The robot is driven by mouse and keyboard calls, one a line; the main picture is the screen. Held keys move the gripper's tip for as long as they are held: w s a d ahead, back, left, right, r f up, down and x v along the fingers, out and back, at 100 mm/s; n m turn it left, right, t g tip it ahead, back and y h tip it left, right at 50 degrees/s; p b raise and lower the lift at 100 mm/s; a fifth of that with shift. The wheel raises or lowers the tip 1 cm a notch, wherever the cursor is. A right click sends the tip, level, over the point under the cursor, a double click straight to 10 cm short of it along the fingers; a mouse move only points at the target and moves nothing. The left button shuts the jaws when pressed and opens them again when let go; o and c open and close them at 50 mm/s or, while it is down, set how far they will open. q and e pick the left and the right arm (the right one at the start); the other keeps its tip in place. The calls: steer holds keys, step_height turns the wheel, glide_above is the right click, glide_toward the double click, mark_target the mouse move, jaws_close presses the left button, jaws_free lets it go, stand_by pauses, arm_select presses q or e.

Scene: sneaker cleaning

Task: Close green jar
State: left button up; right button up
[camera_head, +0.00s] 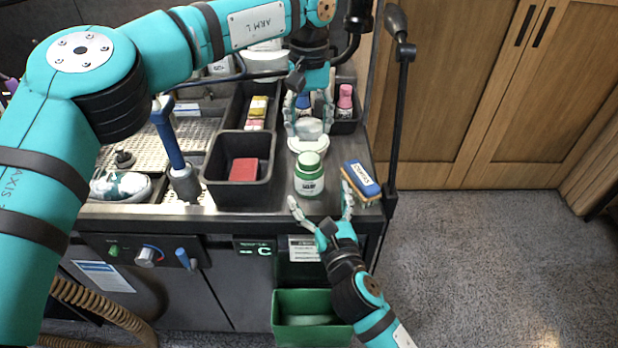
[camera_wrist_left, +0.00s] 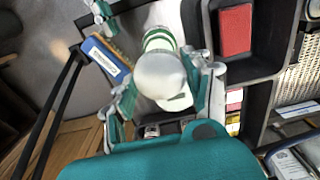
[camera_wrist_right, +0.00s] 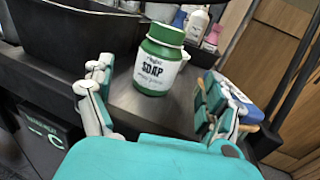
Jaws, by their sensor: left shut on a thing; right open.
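The green jar (camera_head: 309,178), labelled SOAP, stands upright near the counter's front edge. In the right wrist view the jar (camera_wrist_right: 155,70) has a green lid (camera_wrist_right: 166,34) on top; I cannot tell how tightly it sits. My right gripper (camera_head: 320,198) is open and empty, its fingers spread in front of the jar. My left gripper (camera_head: 310,126) is shut on a white round object (camera_wrist_left: 160,73) behind the jar. In the left wrist view that object partly hides the jar's green-edged top (camera_wrist_left: 158,38).
A black bin (camera_head: 211,188) with a red block (camera_head: 243,169) stands left of the jar. A blue-backed brush (camera_head: 361,180) lies right of it. A pink bottle (camera_head: 345,96) stands at the back. A green bin (camera_head: 287,321) sits below the counter front.

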mark_target(313, 182)
arm_select(q)
steer(key=shift+s+r, duration=0.1)
steer(key=shift+s, duration=0.05)
arm_select(e)
steer(key=x, duration=0.7)
steer(key=shift+w+a, duration=0.2)
steer(key=shift+w, duration=0.4)
steer(key=shift+c, duration=0.4)
steer(key=c, duration=1.7)
arm_select(q)
steer(key=shift+f, duration=2.5)
steer(key=shift+f, duration=0.85)
steer(key=shift+f, duration=0.6)
arm_select(e)
jaws_close()
